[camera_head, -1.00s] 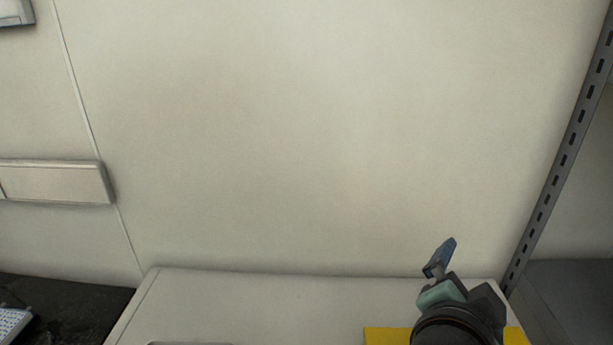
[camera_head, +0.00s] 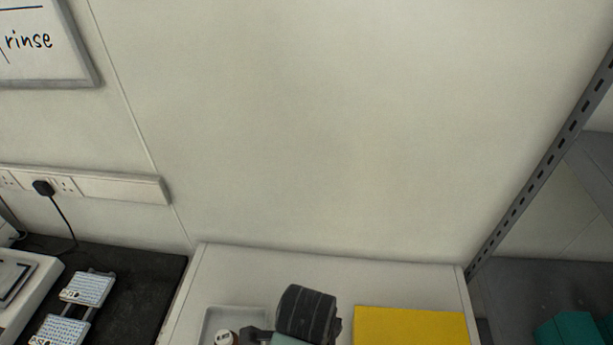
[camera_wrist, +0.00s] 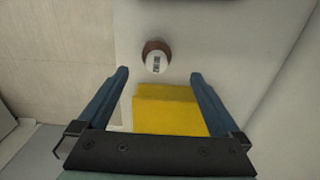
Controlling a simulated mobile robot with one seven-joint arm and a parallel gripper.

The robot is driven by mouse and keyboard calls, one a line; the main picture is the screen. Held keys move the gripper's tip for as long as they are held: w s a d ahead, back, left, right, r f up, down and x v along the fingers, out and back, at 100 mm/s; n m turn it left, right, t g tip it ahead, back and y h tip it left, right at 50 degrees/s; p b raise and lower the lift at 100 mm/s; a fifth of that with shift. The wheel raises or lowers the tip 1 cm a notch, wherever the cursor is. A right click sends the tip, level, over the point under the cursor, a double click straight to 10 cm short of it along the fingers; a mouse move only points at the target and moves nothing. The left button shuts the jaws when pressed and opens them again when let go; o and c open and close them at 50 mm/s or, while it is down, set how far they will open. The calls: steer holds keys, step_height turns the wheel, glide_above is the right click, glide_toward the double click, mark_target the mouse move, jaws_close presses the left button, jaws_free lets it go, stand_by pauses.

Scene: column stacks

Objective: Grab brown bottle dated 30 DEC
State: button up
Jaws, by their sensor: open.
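A brown bottle (camera_wrist: 150,47) shows in the wrist view, seen from above, with a white cap or label bearing small dark marks. Its date is too small to read. My gripper (camera_wrist: 160,73) is open and empty, with its blue fingers wide apart. The bottle is beyond the fingertips, roughly between their lines, and not touched. In the head view the arm's end is at the bottom, and the fingers are not clearly seen. I cannot make out the brown bottle in the head view.
A yellow block or mat (camera_head: 410,326) lies on the white worktop (camera_head: 340,268). A grey tray (camera_head: 236,314) with a white-topped item (camera_head: 224,338) is left of my arm. A dark counter with white racks (camera_head: 87,289) is further left. A slotted metal post (camera_head: 540,165) stands right.

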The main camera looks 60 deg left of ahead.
steer(key=f, duration=0.6)
steer(key=f+p, duration=0.1)
steer(key=f, duration=0.6)
steer(key=shift+s+d, duration=0.15)
steer(key=shift+d, duration=0.05)
steer(key=shift+c, duration=0.3)
